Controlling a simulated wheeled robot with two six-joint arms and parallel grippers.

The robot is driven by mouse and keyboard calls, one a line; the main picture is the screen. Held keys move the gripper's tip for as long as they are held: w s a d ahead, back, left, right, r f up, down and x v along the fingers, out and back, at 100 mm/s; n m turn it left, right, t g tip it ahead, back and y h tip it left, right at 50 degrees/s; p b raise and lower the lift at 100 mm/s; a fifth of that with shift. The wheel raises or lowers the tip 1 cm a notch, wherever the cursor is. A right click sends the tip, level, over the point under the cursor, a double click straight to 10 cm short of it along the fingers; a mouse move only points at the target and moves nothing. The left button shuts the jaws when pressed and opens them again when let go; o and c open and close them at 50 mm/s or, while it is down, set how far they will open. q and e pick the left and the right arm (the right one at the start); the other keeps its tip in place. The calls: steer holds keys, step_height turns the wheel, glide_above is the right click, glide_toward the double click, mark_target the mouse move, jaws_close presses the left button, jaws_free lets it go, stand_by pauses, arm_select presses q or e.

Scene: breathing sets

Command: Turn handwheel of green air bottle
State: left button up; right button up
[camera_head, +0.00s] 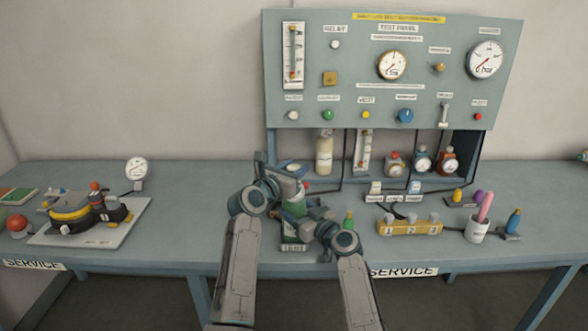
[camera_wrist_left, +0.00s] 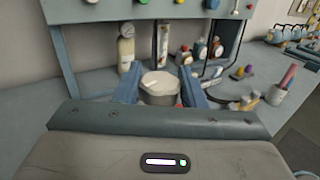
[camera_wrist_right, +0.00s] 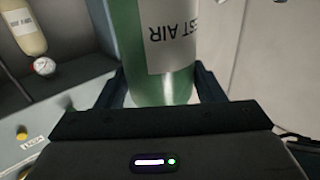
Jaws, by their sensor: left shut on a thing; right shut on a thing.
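The green air bottle (camera_head: 296,208) stands upright on the bench in the middle of the head view, largely hidden by my arms. In the right wrist view the bottle (camera_wrist_right: 126,35) shows green with a white label reading "TEST AIR", upside down. My right gripper (camera_head: 309,217) is shut around the bottle's body. A round pale handwheel (camera_wrist_left: 160,86) shows between the blue fingers of my left gripper (camera_wrist_left: 160,92). My left gripper is shut on this handwheel at the bottle's top. How far the handwheel is turned cannot be told.
A test panel (camera_head: 395,75) with gauges stands behind. A yellow block (camera_head: 409,229) with numbered knobs and a white cup (camera_head: 477,232) are to the right. A white board (camera_head: 92,233) with a regulator is at left.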

arm_select(q)
steer(key=shift+f+y, duration=0.1)
steer(key=shift+y, duration=0.2)
steer(key=o, duration=1)
steer(key=shift+s, duration=0.1)
steer(key=v, duration=1.2)
steer(key=shift+f, duration=0.15)
steer(key=shift+d, duration=0.1)
